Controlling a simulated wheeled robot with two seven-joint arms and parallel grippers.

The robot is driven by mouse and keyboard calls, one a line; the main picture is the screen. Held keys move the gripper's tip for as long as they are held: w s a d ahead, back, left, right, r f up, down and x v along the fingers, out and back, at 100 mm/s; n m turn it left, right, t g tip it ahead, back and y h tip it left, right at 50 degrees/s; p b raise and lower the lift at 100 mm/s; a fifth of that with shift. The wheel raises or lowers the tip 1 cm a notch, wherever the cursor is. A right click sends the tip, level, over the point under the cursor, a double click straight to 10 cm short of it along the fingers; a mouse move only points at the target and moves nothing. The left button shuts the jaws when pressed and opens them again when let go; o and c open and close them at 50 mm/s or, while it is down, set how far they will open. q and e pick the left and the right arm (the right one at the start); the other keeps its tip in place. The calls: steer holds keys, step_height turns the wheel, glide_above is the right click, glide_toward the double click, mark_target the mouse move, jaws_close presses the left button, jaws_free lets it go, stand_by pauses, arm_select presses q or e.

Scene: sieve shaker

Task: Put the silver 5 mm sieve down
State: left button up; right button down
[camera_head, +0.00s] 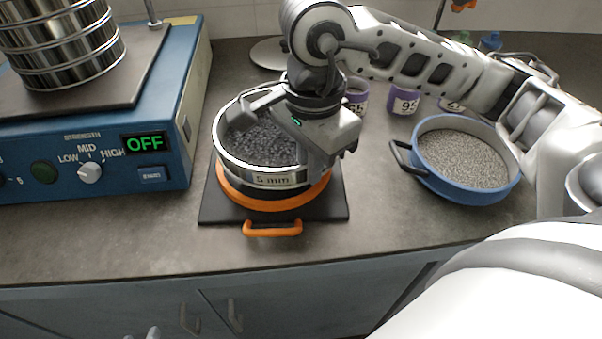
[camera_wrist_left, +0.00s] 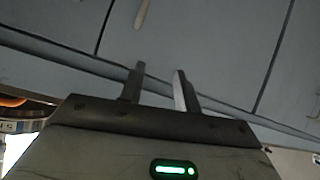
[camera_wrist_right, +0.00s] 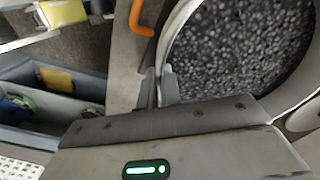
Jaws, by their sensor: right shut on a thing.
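The silver 5 mm sieve (camera_head: 262,179), full of dark gravel, is upright in the middle of the head view. It is directly above an orange-rimmed pan (camera_head: 270,201); I cannot tell whether it rests fully on it. My right gripper (camera_head: 313,166) comes down from above and is shut on the sieve's right wall. In the right wrist view its two fingers (camera_wrist_right: 160,88) straddle the rim, with the gravel (camera_wrist_right: 235,45) beside them. My left gripper (camera_wrist_left: 158,85) is open and empty, facing the grey cabinet front; at most its tips show in the head view.
A dark square board (camera_head: 222,207) lies under the pan. The blue shaker (camera_head: 120,180), reading OFF, stands left with stacked sieves (camera_head: 65,50). A blue pan of grey grains (camera_head: 465,165) is right. Purple-labelled cups (camera_head: 403,103) stand behind. Bare counter (camera_head: 385,215) lies between.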

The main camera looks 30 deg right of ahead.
mark_target(301, 196)
steer(key=shift+w+a+f, duration=0.15)
steer(key=shift+w+f, duration=0.5)
steer(key=shift+f, duration=0.05)
steer(key=f, duration=0.3)
steer(key=shift+w, duration=0.35)
steer(key=shift+f, duration=0.5)
arm_select(q)
steer(key=shift+w+r, duration=0.1)
steer(key=shift+r, duration=0.3)
steer(key=shift+f, duration=0.1)
arm_select(e)
steer(key=shift+f, duration=0.3)
steer(key=c, duration=1.6)
jaws_free()
steer(key=shift+r, duration=0.1)
arm_select(q)
steer(key=shift+f, duration=0.1)
